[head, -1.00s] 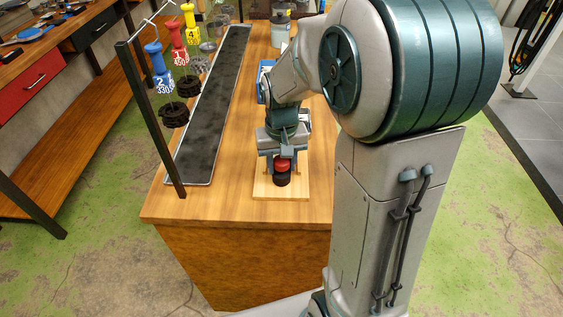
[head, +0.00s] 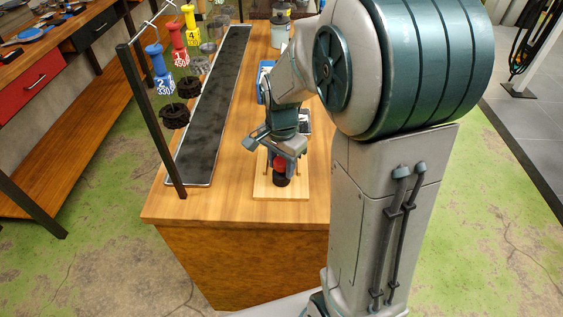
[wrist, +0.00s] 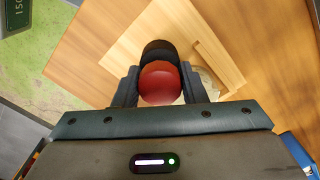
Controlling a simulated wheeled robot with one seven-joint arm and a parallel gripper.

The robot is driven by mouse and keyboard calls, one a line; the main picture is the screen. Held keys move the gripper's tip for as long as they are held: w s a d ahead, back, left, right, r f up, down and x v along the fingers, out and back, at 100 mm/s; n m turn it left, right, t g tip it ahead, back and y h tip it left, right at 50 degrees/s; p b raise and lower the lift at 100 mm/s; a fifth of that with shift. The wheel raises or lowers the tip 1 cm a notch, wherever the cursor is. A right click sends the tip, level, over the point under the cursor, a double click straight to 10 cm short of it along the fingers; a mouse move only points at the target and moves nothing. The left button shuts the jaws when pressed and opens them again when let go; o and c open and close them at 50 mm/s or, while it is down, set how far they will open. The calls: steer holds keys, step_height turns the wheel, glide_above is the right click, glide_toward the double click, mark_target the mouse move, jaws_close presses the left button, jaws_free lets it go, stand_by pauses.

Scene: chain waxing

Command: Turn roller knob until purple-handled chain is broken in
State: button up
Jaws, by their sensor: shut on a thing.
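The red roller knob (head: 280,167) sits at the front end of a wooden board (head: 268,192) on the workbench, with a dark round part (head: 281,181) by it. In the wrist view the red knob (wrist: 160,84) lies between my fingers, with the black round part (wrist: 157,50) just beyond it. My gripper (head: 279,160) is shut on the knob, one finger on each side in the wrist view. No purple handle is visible in either view. My gripper and arm hide part of the board and what is behind it.
A rack with a dark post (head: 150,120) holds hanging chains with blue (head: 160,68), red (head: 177,38) and yellow (head: 191,22) numbered handles. A long dark tray (head: 205,115) lies left of the board. A blue item (head: 264,70) and a canister (head: 280,30) stand farther back.

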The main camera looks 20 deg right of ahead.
steer(key=n, duration=0.8)
steer(key=shift+n, duration=0.4)
steer(key=n, duration=0.7)
steer(key=shift+n, duration=0.3)
steer(key=o, duration=1.1)
